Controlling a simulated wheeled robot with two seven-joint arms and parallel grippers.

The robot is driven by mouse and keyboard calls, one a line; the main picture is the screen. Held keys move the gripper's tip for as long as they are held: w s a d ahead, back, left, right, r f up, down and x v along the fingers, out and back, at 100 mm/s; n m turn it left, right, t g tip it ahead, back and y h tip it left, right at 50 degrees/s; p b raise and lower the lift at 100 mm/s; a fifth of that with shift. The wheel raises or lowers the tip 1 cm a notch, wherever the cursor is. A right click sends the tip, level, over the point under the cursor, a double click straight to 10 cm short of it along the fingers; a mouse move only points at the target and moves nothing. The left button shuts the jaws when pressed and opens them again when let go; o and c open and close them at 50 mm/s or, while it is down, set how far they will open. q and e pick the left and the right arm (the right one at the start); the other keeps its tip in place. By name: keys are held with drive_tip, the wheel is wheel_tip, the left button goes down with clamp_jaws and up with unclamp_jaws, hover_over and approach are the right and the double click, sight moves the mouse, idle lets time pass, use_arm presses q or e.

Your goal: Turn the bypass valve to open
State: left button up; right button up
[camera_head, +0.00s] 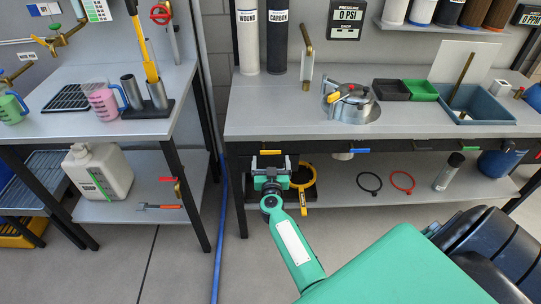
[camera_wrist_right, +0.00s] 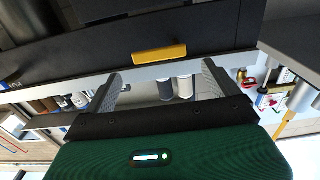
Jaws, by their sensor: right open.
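A yellow lever handle (camera_head: 270,152) lies level along the dark front rail of the right-hand bench. In the right wrist view the yellow handle (camera_wrist_right: 160,53) sits ahead of the fingertips, level and clear of both fingers. My right gripper (camera_head: 271,162) is just in front of and below this handle. Its two fingers (camera_wrist_right: 160,82) are spread apart with nothing between them. No readable label shows which is the bypass valve. My left gripper is out of view.
The right-hand bench (camera_head: 250,122) overhangs a lower shelf (camera_head: 335,195). A yellow ring-shaped tool (camera_head: 304,184) is close to the right of my gripper. A black ring (camera_head: 369,183) and a red ring (camera_head: 403,181) are farther right. The floor in front is clear.

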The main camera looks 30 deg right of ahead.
sight(270, 152)
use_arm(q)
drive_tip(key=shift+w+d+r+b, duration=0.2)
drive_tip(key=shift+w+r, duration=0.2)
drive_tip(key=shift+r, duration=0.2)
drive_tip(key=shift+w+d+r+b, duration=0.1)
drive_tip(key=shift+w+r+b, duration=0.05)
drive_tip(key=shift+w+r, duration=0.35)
use_arm(e)
drive_tip(key=shift+x, duration=2.2)
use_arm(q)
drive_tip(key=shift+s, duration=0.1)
use_arm(e)
drive_tip(key=c, duration=1)
